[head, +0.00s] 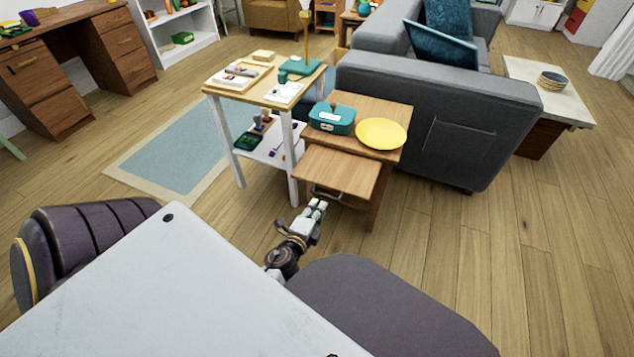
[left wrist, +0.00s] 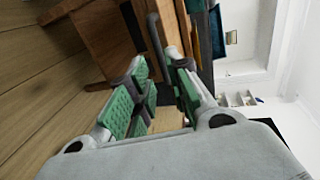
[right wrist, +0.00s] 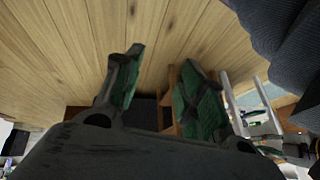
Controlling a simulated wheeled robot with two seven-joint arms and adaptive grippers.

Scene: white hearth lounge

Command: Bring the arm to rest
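My left gripper (head: 318,206) is in front of a wooden side table's pull-out drawer (head: 336,174), close to its dark bar handle (head: 325,194). In the left wrist view the green-padded fingers (left wrist: 158,68) stand apart, with the handle (left wrist: 155,38) near the fingertips. I see no clear grip on it. My right gripper (right wrist: 162,65) shows only in the right wrist view. Its fingers are wide apart with nothing between them, and the floor and some furniture lie beyond. My right arm's gripper is hidden in the head view.
The side table (head: 395,108) carries a teal box (head: 332,119) and a yellow plate (head: 381,134). A white-legged stand (head: 238,167) with several items is left of it. A grey sofa (head: 440,115) stands behind right. The floor at right (head: 540,240) is clear.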

